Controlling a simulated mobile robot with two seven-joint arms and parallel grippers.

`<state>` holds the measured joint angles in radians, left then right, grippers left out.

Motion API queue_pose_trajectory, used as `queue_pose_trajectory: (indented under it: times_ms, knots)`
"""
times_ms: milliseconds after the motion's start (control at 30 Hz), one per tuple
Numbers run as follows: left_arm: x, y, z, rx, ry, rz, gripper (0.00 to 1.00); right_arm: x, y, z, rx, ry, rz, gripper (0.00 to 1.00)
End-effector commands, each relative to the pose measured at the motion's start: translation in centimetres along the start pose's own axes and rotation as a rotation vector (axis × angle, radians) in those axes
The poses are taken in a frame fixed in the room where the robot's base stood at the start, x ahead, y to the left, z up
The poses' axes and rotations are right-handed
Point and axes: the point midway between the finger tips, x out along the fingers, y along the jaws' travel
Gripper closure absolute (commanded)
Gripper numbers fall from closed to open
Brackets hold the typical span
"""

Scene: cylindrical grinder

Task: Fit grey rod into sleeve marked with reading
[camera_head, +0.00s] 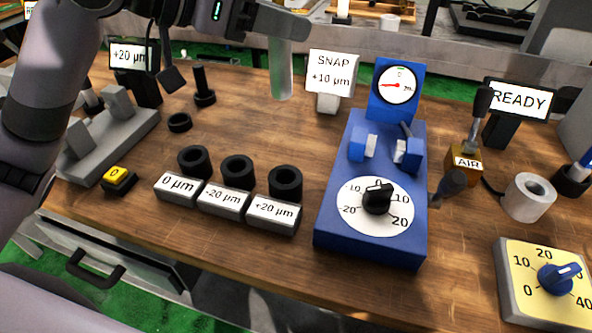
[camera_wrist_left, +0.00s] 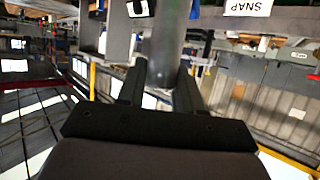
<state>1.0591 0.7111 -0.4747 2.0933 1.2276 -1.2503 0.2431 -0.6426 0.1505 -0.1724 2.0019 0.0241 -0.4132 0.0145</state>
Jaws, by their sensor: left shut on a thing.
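My left gripper (camera_head: 282,28) is shut on the grey rod (camera_head: 281,70), which hangs upright below it, above the back of the bench. The left wrist view shows the rod (camera_wrist_left: 163,55) between the two fingers. Three black sleeves stand in a row on the bench: one behind the 0 µm label (camera_head: 178,187), sleeve (camera_head: 194,162); one behind the -20 µm label (camera_head: 223,199), sleeve (camera_head: 238,169); one behind the +20 µm label (camera_head: 272,212), sleeve (camera_head: 285,182). A display (camera_head: 132,56) at the back left reads +20 µm. My right gripper is not in view.
A blue gauge stand (camera_head: 372,240) with dial and knob stands right of the sleeves. A SNAP +10 µm sign (camera_head: 331,74) is near the rod. A grey fixture (camera_head: 115,135), yellow button (camera_head: 117,179), AIR lever (camera_head: 466,163), grey ring (camera_head: 530,197) and READY display (camera_head: 519,100) surround it.

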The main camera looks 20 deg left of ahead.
Motion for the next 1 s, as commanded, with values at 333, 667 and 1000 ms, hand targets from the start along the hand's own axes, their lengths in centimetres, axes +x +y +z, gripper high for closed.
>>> queue_pose_trajectory:
  times_ms: [333,667,1000]
  knots:
    - [2.4,0.1,5.9,-0.001,-0.001,0.002,1.00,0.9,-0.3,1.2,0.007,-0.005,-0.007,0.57]
    - [5.3,0.2,12.9,0.000,0.001,0.002,1.00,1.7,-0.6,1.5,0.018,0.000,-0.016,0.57]
    - [6.3,0.1,15.3,0.002,0.003,0.001,1.00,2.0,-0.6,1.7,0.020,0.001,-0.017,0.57]
